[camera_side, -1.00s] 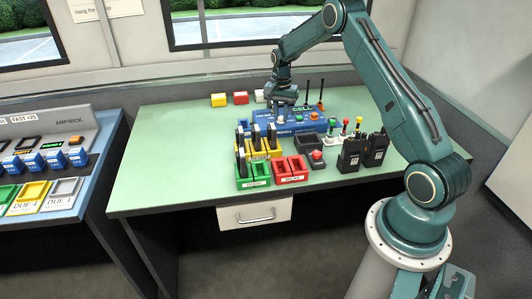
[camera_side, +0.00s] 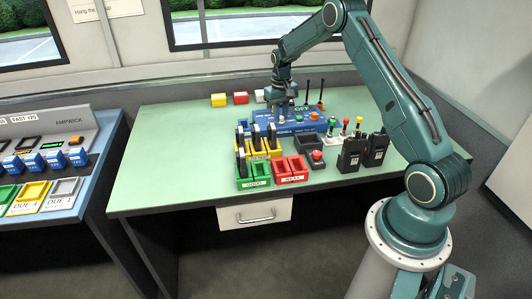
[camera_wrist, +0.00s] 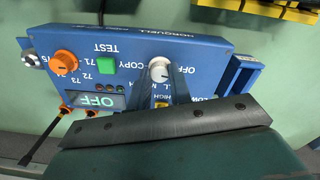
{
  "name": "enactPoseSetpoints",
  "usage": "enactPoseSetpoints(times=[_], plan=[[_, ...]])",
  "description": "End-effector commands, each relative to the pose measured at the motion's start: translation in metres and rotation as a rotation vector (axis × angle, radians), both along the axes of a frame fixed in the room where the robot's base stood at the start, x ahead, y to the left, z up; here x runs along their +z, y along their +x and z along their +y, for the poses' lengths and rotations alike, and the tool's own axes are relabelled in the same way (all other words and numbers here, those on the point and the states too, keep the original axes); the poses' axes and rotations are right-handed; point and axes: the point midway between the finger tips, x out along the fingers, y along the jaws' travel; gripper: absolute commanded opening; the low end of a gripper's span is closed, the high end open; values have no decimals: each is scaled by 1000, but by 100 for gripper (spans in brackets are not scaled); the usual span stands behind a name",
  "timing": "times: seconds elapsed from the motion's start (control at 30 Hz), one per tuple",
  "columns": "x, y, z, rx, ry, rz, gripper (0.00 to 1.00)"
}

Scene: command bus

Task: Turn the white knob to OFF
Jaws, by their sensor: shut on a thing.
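The white knob (camera_wrist: 159,70) is on the blue radio box (camera_wrist: 205,58), in the upper middle of the wrist view. The label OFF is printed beside it, upside down in this view. My gripper (camera_wrist: 168,82) is shut on the knob, with its fingers reaching in from below. The box's small display (camera_wrist: 97,101) reads OFF. In the side view my gripper (camera_side: 283,112) is lowered onto the box (camera_side: 325,122), and its fingers mostly hide the knob there. The knob's exact pointer direction is hard to tell.
An orange knob (camera_wrist: 65,62), a green button (camera_wrist: 106,64) and a small silver knob (camera_wrist: 27,56) share the panel. Two black antennas stand behind the box. Trays (camera_side: 255,173), handsets (camera_side: 352,153) and a red button (camera_side: 317,155) stand in front. The table's left is clear.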

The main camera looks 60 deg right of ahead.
Motion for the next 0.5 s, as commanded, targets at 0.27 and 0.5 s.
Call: enactPoseSetpoints(times=[0.27, 0.5], plan=[[1, 1, 0, 138, -2, -3, 0], [1, 1, 0, 175, -2, -3, 0]])
